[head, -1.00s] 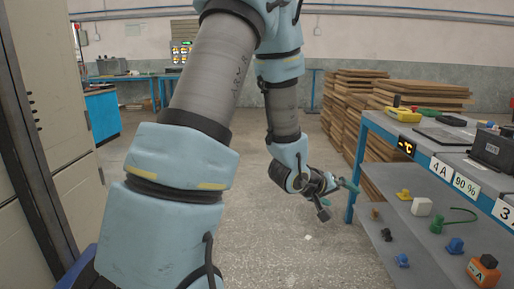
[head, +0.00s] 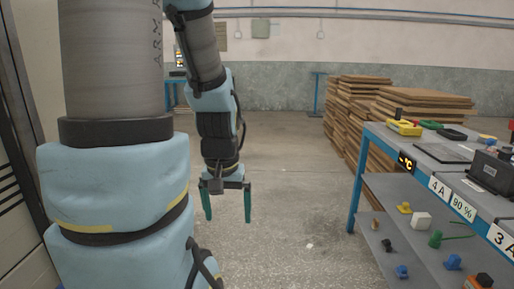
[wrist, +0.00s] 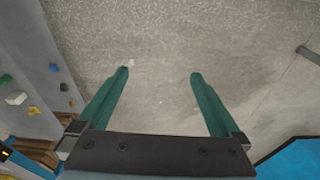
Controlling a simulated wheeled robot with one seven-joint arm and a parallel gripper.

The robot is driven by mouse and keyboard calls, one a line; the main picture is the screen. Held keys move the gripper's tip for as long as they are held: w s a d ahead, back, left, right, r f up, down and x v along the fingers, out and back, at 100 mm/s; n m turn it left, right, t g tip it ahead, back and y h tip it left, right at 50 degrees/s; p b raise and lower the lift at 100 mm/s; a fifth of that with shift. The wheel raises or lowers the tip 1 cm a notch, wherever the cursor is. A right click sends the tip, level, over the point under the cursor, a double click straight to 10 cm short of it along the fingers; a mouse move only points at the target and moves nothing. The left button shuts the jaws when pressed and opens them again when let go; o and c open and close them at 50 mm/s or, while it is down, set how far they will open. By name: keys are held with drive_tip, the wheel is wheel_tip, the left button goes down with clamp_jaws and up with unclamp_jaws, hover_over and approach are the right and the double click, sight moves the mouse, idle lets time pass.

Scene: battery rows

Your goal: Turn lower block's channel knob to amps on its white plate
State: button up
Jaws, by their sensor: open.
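My gripper (head: 227,219) hangs down over the bare floor, left of the bench, with its two green fingers apart and nothing between them. In the wrist view my gripper (wrist: 159,75) is also open over empty floor. I cannot make out a channel knob or tell which thing is the lower block. White plates reading "4 A" (head: 439,188), "90 %" (head: 463,207) and "3 A" (head: 503,241) run along the bench's front edge. A black and orange thing (head: 482,281) on the lower shelf is cut off by the picture's bottom edge.
The blue-framed bench (head: 357,196) stands at the right, with a yellow meter (head: 404,128) on top. Its lower shelf holds small parts, among them a white block (head: 421,220) and a green one (head: 435,239). Stacked boards (head: 350,113) stand behind. The middle floor is clear.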

wheel_tip(320, 180, up, 11)
drive_tip(key=p, duration=0.9)
drive_tip(key=shift+r, duration=0.15)
drive_tip(key=shift+r+p, duration=0.25)
drive_tip(key=shift+p, duration=0.15)
drive_tip(key=shift+c, duration=0.5)
drive_tip(key=shift+f, duration=0.1)
drive_tip(key=shift+c, duration=0.9)
